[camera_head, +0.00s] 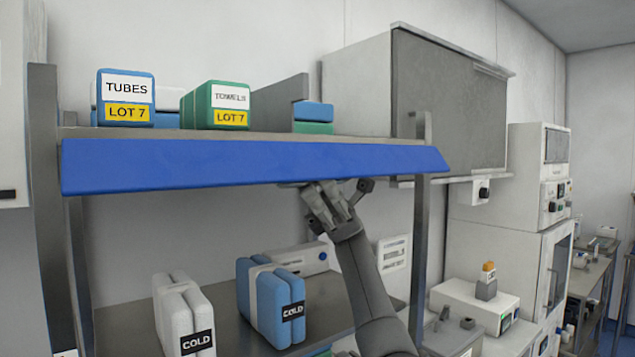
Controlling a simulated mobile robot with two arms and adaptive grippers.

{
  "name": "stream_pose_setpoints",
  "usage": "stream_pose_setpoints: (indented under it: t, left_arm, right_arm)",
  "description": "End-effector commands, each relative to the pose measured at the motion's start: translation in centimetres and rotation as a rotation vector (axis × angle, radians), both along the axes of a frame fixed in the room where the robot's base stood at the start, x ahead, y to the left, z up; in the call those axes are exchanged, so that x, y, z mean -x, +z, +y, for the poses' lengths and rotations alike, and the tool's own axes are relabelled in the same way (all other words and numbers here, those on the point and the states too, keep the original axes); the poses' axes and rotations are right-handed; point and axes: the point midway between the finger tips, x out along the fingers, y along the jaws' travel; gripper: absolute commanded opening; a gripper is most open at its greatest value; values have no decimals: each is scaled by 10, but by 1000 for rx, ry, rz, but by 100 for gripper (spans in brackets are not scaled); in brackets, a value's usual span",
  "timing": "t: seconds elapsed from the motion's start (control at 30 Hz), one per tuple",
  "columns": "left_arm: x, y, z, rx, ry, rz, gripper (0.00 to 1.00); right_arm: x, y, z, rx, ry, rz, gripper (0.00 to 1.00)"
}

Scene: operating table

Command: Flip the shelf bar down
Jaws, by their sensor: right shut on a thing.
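The shelf bar (240,164) is a long blue panel along the front edge of the upper shelf. It slopes outward, and its lower edge stands out from the shelf. My right gripper (318,193) reaches up from below right and is shut on the bar's lower edge, right of its middle. The fingertips are partly hidden behind and under the bar. My left gripper is not in view.
The upper shelf (270,135) holds a blue TUBES pack (126,97) and a green TOWELS pack (216,104). The lower shelf holds white (182,312) and blue (270,300) COLD packs. A grey upright (418,240) stands right of my arm.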

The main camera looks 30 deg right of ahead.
Motion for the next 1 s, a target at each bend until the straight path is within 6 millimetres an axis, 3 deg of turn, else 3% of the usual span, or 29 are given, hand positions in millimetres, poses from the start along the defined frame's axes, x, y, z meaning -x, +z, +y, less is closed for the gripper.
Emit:
stream_pose_setpoints:
  t: [0.27,0.3,0.43,1.0]
  left_arm:
    - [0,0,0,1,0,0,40]
    - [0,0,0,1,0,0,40]
    - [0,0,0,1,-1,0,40]
    - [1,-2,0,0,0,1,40]
  right_arm:
    - [0,0,0,0,-1,1,0]
    - [0,0,0,0,-1,1,14]
    - [0,0,0,0,-1,1,31]
    - [0,-1,0,1,-1,6,32]
